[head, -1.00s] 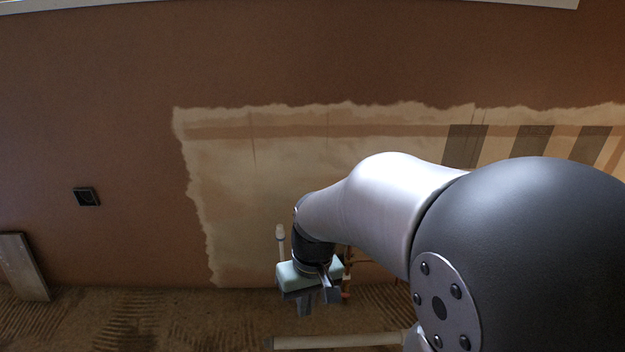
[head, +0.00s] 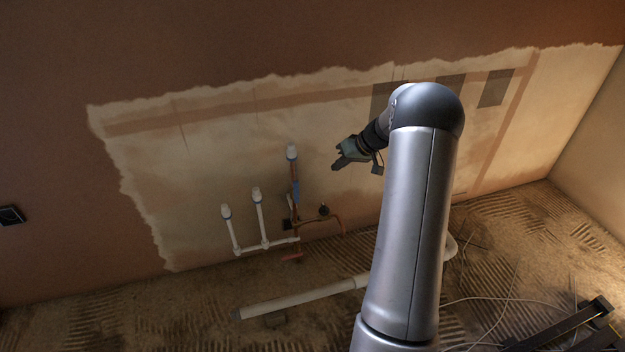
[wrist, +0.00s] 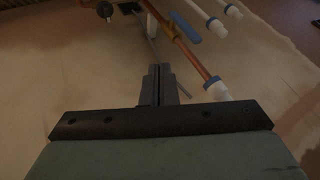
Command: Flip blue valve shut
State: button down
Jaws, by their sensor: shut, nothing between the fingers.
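The blue valve lever (head: 296,190) lies along the upright copper pipe (head: 294,175) on the bare plaster patch. In the wrist view the blue lever (wrist: 184,27) shows near the top, about in line with the copper pipe (wrist: 192,58). My gripper (head: 338,159) is to the right of the pipe and a little higher than the lever, apart from both. In the wrist view its fingers (wrist: 158,72) are together and empty, with the lever beyond their tips.
White capped pipes (head: 260,215) stand left of the copper pipe. A black round fitting (head: 323,209) and a bent copper branch are at its lower right. A large pale pipe (head: 300,297) lies on the rough floor. Black beams (head: 565,328) lie at lower right.

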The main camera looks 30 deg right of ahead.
aim_at(296, 188)
jog(key=shift+a+f, duration=0.1)
jog(key=shift+a, duration=0.05)
jog(key=w+a+f+b, duration=0.3)
jog(key=w+a+f, duration=0.2)
jog(key=a+f, duration=0.2)
jog(key=shift+a+f+b, duration=0.4)
jog(key=shift+a, duration=0.05)
jog(key=shift+r, duration=0.1)
dwell(0.3)
